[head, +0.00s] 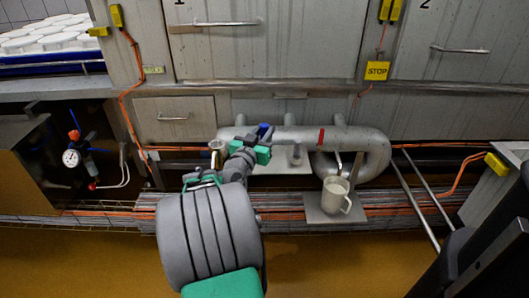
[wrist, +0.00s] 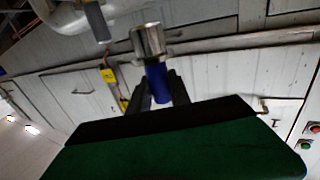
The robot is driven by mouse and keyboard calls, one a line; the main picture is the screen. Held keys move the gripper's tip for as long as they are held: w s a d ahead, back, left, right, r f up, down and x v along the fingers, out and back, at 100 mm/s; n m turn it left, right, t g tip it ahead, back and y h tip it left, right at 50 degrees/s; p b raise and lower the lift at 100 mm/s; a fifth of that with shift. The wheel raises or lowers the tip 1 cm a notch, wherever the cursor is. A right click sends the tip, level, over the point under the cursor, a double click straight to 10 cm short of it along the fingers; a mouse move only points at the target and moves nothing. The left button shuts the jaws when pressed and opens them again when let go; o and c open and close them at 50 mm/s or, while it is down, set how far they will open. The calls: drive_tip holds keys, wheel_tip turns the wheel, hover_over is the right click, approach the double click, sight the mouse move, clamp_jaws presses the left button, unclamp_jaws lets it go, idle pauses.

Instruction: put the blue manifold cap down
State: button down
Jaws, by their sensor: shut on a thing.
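The blue manifold cap (wrist: 158,84) sits between the dark fingers of my gripper (wrist: 161,88) in the wrist view. My gripper is shut on it. A shiny metal cylinder (wrist: 148,40) shows just beyond the cap's end; I cannot tell whether they touch or are one piece. In the head view a small patch of blue (head: 263,129) shows at my gripper (head: 266,137), in front of the grey pipe manifold (head: 350,139). Most of the cap is hidden there by my gripper and wrist.
A pale jug (head: 335,196) stands on a metal plate (head: 316,215) below a red-handled tap (head: 321,138). A grey cylinder (head: 295,154) is below the manifold. An open metal fitting (head: 217,147) is left of my wrist. A pressure gauge (head: 71,158) is far left.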

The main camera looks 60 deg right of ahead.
drive_tip(key=shift+w+d+f+b, duration=0.45)
drive_tip(key=shift+d+f+b, duration=0.25)
drive_tip(key=shift+f, duration=0.85)
drive_tip(key=shift+w+d+f+b, duration=0.4)
drive_tip(key=shift+d+f+b, duration=0.35)
drive_tip(key=shift+f, duration=0.85)
drive_tip(key=shift+w+d+f+b, duration=0.45)
drive_tip(key=shift+d+f+b, duration=0.25)
drive_tip(key=shift+f, duration=0.85)
drive_tip(key=c, duration=1.2)
unclamp_jaws()
